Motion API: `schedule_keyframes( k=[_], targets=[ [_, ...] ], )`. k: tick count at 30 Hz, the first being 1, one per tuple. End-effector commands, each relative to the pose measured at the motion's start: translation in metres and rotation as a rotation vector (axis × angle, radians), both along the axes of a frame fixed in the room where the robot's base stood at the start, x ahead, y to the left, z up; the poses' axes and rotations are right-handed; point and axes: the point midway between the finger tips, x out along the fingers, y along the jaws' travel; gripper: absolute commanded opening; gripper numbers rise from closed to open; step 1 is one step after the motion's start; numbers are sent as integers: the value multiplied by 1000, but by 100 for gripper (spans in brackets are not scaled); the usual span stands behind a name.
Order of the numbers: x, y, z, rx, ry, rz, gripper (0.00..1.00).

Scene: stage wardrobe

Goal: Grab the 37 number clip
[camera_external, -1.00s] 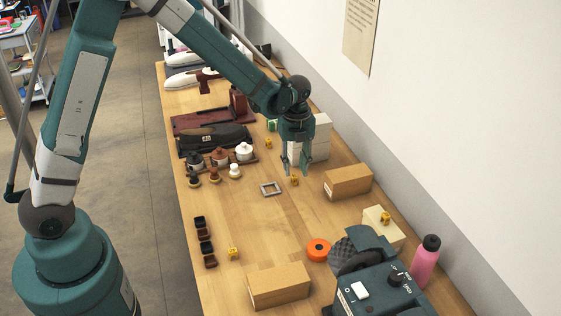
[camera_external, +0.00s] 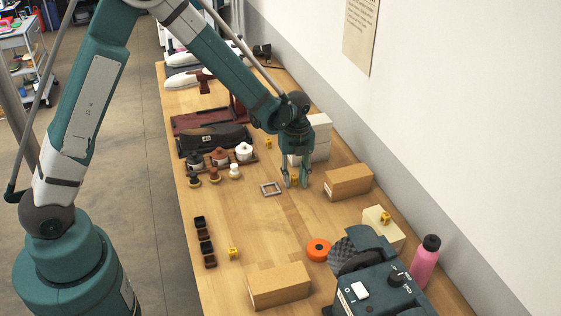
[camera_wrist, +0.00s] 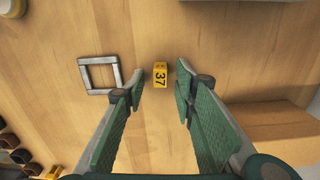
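The yellow clip marked 37 (camera_wrist: 160,75) lies on the wooden table in the wrist view, in line with the gap between my fingertips. In the external view the same clip (camera_external: 294,181) shows small between my fingers, partly hidden by them. My gripper (camera_wrist: 158,82) is open, with one finger on each side of the clip and a visible space on both sides. It also shows in the external view (camera_external: 294,183), pointing down close to the tabletop. Whether the fingertips are level with the clip is hard to tell.
A grey square frame (camera_wrist: 100,75) lies left of the clip. A cardboard box (camera_external: 348,181) stands to the right, and white boxes (camera_external: 318,135) stand behind. Other yellow clips sit on the table (camera_external: 232,253) and on a cream block (camera_external: 385,217). An orange ring (camera_external: 318,250) lies nearer the front.

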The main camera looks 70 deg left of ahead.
Motion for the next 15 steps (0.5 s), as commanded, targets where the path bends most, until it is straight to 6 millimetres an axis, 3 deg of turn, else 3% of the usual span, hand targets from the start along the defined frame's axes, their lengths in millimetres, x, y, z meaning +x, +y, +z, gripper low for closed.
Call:
schedule_keyframes(
  k=[9,14,15],
  targets=[
    [0,0,0,0,0,0,27],
    [0,0,0,0,0,0,6],
    [0,0,0,0,0,0,5]
  ],
)
